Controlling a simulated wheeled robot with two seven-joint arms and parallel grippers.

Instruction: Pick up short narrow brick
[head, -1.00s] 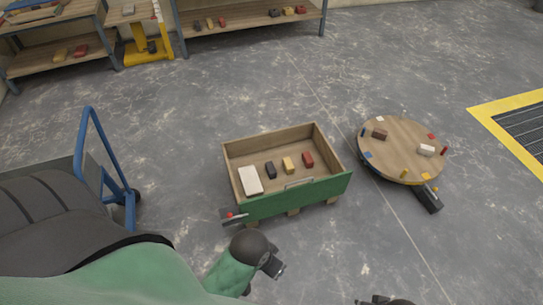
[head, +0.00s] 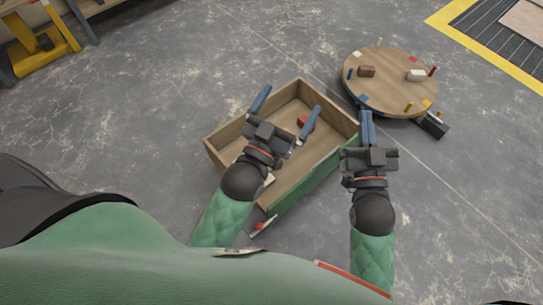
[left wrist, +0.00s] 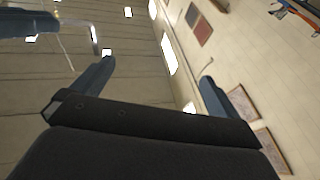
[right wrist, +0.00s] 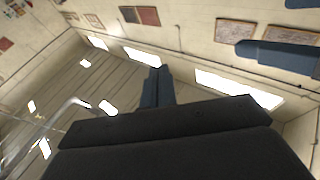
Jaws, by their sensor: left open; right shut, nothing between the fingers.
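Which brick is the short narrow one I cannot tell. A red brick (head: 303,121) lies in the wooden crate with a green front (head: 318,178), and part of a white block (head: 268,180) shows near its front. My left gripper (head: 292,98) is open above the crate, and its arm hides much of the crate floor. Its open fingers also show in the left wrist view (left wrist: 158,80). My right gripper (head: 367,113) is shut and empty, between the crate and the round table. It shows shut in the right wrist view too (right wrist: 157,72).
A round wooden table (head: 385,88) at the upper right carries a brown brick (head: 366,71), a white brick (head: 416,76) and small coloured pieces. A yellow stand (head: 40,45) is at the upper left. Both wrist views face ceiling and walls. Open floor lies left of the crate.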

